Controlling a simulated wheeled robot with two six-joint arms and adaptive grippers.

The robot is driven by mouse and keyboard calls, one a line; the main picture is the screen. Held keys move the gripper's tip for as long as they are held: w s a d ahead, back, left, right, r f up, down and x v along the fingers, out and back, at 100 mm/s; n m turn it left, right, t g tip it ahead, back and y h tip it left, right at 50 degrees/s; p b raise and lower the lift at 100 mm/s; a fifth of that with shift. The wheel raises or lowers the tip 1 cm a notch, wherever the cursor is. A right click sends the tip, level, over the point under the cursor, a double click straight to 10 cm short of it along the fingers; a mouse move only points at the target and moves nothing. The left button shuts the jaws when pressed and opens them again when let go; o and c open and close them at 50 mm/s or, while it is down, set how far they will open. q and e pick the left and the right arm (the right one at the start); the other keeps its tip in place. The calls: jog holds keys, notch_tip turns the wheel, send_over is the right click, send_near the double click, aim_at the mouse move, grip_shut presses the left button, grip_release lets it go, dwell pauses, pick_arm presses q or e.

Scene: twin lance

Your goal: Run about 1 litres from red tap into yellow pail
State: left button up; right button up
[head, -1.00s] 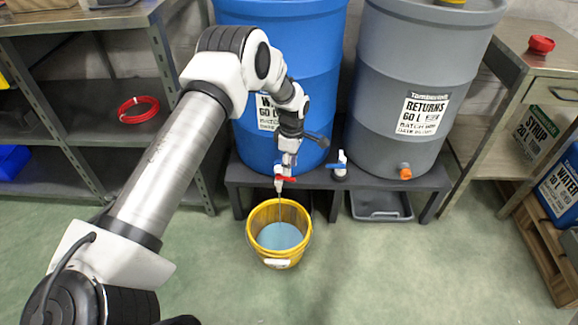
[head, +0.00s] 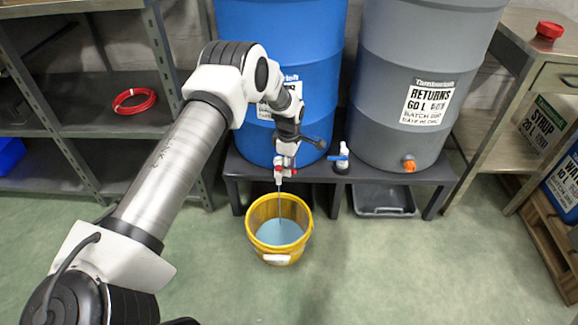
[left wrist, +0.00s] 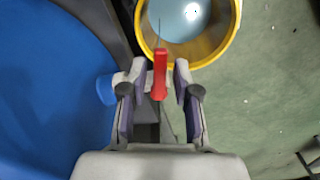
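The red tap is low on the front of the blue barrel (head: 325,75). Its red lever (left wrist: 160,75) shows in the left wrist view, between the two fingers of my left gripper (left wrist: 158,82). Gaps show on both sides of the lever, so the gripper is open around it. In the head view my left gripper (head: 285,168) partly hides the tap. The yellow pail (head: 257,248) stands upright on the floor below. A thin stream runs down into it, and pale blue liquid (head: 279,233) covers its inside bottom; I cannot read the level. My right gripper is out of view.
A grey tray (head: 384,199) lies under the dark stand (head: 430,178). Shelves with a red hose coil (head: 134,101) are left. The front floor is clear.

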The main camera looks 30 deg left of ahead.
pick_arm(q)
grip_shut()
jog(key=n+p, duration=0.1)
jog(key=p, duration=0.1)
jog(key=n+p, duration=0.1)
jog(key=shift+w+a+r+p, duration=0.15)
jog(key=shift+w+r+p, duration=0.1)
jog(key=shift+r+p, duration=0.15)
jog(key=shift+w+a+f+n, duration=0.1)
jog(key=shift+w+f+n, duration=0.25)
jog(key=shift+n, duration=0.45)
jog(key=shift+o, duration=2.4)
grip_release()
jog(key=shift+s+f, duration=0.1)
